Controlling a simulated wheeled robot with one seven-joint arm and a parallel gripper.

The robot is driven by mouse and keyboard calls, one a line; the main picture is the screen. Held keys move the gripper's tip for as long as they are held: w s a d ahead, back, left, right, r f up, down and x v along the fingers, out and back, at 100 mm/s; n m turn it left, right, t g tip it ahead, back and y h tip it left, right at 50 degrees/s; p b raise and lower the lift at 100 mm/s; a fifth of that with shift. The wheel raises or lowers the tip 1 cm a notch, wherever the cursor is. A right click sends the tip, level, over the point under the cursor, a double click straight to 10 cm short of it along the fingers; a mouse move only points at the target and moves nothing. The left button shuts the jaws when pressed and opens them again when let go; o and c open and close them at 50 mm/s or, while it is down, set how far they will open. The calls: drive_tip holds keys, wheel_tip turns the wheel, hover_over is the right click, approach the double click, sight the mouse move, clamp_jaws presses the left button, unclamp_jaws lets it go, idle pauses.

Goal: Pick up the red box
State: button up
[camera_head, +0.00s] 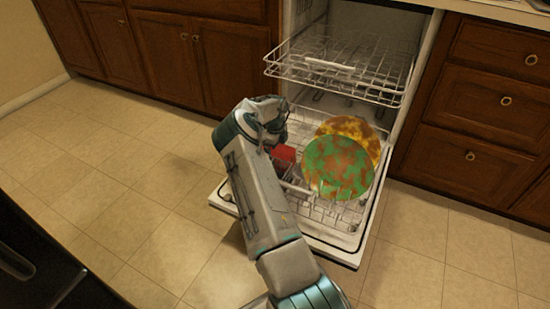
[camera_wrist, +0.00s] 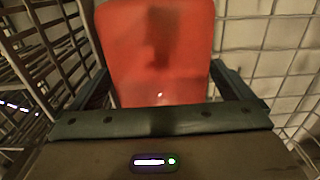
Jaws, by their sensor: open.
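The red box (camera_head: 284,154) is partly hidden behind my arm in the head view, in the lower rack of the open dishwasher. In the wrist view the red box (camera_wrist: 160,50) fills the upper middle, close to my gripper. My gripper (camera_wrist: 163,82) is open, with one dark finger on each side of the box. I cannot tell whether the fingers touch it. In the head view the fingers are hidden by the wrist.
A green and brown plate (camera_head: 338,167) and a yellow-orange plate (camera_head: 350,131) stand in the lower rack (camera_head: 318,212) right of the box. The upper rack (camera_head: 335,70) is pulled out above. The dishwasher door (camera_head: 345,254) lies open. Tiled floor (camera_head: 120,190) is clear at left.

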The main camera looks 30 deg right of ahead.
drive_tip(key=shift+f, duration=0.8)
drive_tip(key=shift+r, duration=0.1)
drive_tip(key=shift+c, duration=0.3)
drive_tip(key=c, duration=0.7)
drive_tip(key=shift+r, duration=0.1)
